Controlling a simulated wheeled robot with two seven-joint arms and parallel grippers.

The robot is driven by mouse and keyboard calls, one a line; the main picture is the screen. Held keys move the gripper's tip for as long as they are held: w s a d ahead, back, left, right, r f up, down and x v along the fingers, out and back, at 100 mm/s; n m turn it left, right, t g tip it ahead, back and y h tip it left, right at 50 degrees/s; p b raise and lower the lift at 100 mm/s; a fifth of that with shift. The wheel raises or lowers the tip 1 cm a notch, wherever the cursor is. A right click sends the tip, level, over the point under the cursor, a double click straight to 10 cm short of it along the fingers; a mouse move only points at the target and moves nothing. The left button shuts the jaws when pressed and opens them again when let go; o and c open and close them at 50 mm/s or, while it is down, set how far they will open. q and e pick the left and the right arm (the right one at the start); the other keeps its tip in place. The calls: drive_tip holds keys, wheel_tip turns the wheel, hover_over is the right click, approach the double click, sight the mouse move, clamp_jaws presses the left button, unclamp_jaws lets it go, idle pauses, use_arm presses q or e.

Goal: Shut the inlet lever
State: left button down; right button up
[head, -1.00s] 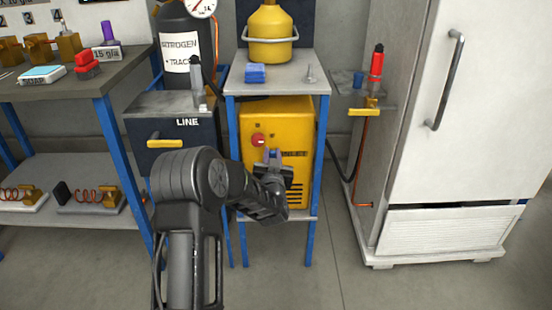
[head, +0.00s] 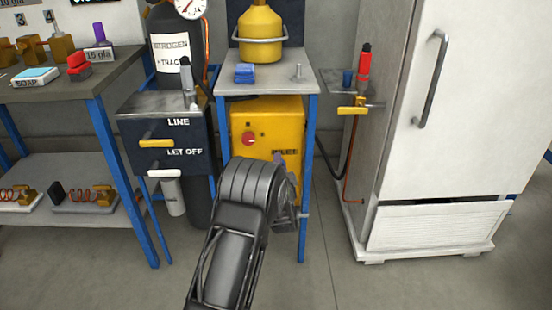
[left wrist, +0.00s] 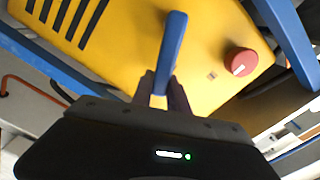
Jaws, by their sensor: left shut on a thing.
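A blue lever (left wrist: 173,45) stands out from the front of the yellow cabinet (left wrist: 215,40) in the left wrist view. My left gripper (left wrist: 162,92) is shut on its near end, one finger on each side. In the head view the yellow cabinet (head: 245,117) stands under the small grey-topped stand. There my left gripper (head: 279,160) is at its lower right front, mostly behind my own arm, and the blue lever cannot be made out. The lettering beside the gripper is too small to read. My right gripper is in neither view.
A red knob (head: 249,139) is on the yellow cabinet. Left of it, a dark box (head: 192,133) has a yellow handle (head: 157,143) marked LINE and a white one (head: 163,174) marked LET OFF. A white fridge (head: 455,110) stands right. Floor between is free.

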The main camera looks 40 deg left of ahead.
use_arm(q)
drive_tip(key=m, duration=0.1)
drive_tip(key=f+m, duration=0.1)
drive_tip(key=shift+w+d+f+m, duration=0.25)
drive_tip(key=shift+d+f+m, duration=0.1)
drive_tip(key=shift+f+m, duration=0.95)
drive_tip(key=shift+m, duration=0.4)
drive_tip(key=c, duration=1.6)
unclamp_jaws()
drive_tip(key=shift+o, duration=0.2)
drive_tip(key=p+v, duration=0.2)
drive_tip(key=v, duration=0.6)
